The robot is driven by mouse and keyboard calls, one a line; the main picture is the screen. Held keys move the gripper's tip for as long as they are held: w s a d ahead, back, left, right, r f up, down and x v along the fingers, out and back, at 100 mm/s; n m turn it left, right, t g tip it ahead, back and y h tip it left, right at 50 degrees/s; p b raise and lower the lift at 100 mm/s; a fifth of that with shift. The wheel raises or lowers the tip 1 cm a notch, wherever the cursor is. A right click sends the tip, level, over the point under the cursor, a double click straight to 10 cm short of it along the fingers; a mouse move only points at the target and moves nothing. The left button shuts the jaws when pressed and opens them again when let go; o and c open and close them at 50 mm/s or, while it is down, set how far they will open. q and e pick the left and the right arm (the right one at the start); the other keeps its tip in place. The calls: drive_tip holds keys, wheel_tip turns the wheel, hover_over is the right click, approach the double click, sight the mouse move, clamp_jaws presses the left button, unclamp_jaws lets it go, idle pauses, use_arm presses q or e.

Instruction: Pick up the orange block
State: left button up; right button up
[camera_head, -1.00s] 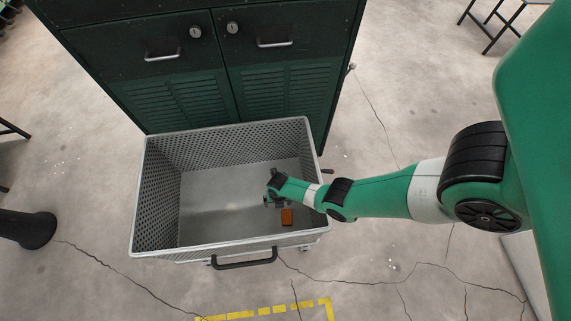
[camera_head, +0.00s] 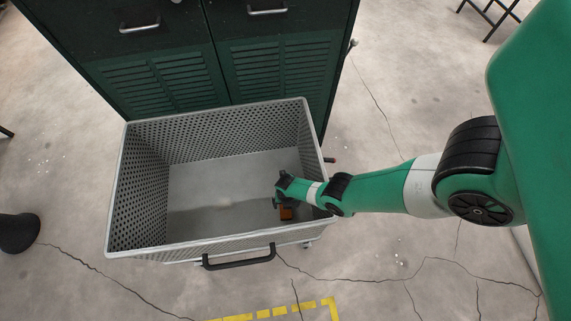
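The orange block (camera_head: 286,213) stands on the floor of the grey perforated cart basket (camera_head: 203,244), near its front right corner. My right gripper (camera_head: 279,203) reaches over the basket's right wall and is right at the block, hiding its upper part. The fingers are small and dark against the basket floor, so I cannot tell whether they are open or shut on the block. My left gripper is not in view.
The basket is otherwise empty, with a black handle (camera_head: 240,258) at its front. A dark green cabinet (camera_head: 170,80) stands directly behind it. A black rounded post base (camera_head: 17,232) is at the left. Cracked concrete floor is free at the right.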

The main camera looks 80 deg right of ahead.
sight(286, 211)
drive_tip(key=f+b, duration=0.4)
drive_tip(key=f, duration=0.1)
drive_tip(key=shift+w, duration=0.2)
drive_tip(key=shift+r, duration=0.1)
drive_tip(key=shift+c, duration=0.4)
drive_tip(key=c, duration=1.4)
